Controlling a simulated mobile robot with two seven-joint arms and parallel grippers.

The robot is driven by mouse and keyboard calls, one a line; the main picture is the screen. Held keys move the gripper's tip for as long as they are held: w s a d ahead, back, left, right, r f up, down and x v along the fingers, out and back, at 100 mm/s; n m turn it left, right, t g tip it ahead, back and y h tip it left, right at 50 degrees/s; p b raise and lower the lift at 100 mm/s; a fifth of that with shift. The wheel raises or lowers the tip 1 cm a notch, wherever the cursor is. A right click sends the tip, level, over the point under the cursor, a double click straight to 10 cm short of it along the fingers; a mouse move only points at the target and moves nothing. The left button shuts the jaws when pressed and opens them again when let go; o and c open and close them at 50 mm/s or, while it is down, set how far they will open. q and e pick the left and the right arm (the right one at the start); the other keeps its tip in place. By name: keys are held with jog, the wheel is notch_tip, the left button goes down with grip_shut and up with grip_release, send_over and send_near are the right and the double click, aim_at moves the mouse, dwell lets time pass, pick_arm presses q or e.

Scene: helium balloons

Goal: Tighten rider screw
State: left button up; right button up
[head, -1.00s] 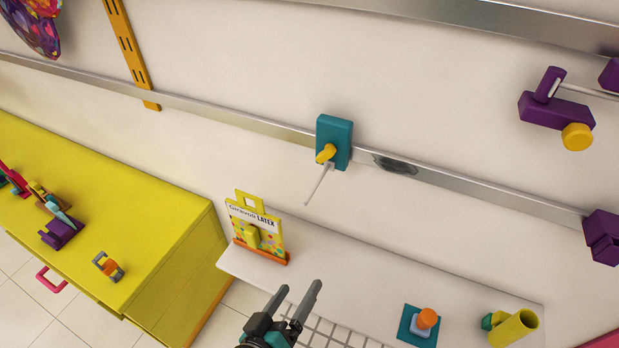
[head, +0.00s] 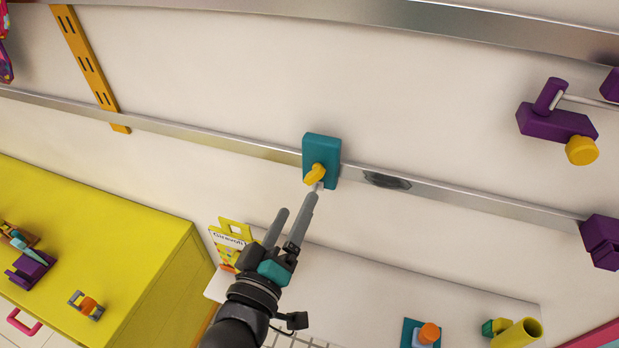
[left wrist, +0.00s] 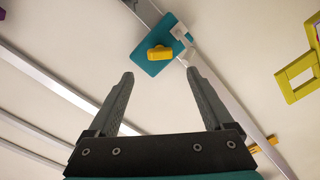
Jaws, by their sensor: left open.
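The rider is a teal block (head: 321,150) on the metal rail of the wall, with a yellow screw knob (head: 315,174) on its front. In the left wrist view the teal block (left wrist: 152,66) and the yellow knob (left wrist: 159,53) lie ahead of the fingers. My left gripper (head: 296,206) is open and empty, just below the knob in the head view. Its fingers also show spread apart in the left wrist view (left wrist: 160,85), with the knob beyond the gap between their tips. The rod under the rider is mostly hidden by the gripper. My right gripper is not in view.
The metal rail (head: 440,189) runs across the wall. A purple clamp (head: 556,122) with a yellow knob is at right. Below are a white shelf (head: 375,275), a Latex bag (head: 230,236) partly behind my gripper, and a yellow cabinet (head: 100,230).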

aim_at(310, 179)
pick_arm(q)
jog(key=x, duration=0.8)
jog(key=shift+w+b, duration=0.25)
jog(key=shift+b, duration=0.05)
grip_shut()
dwell(0.4)
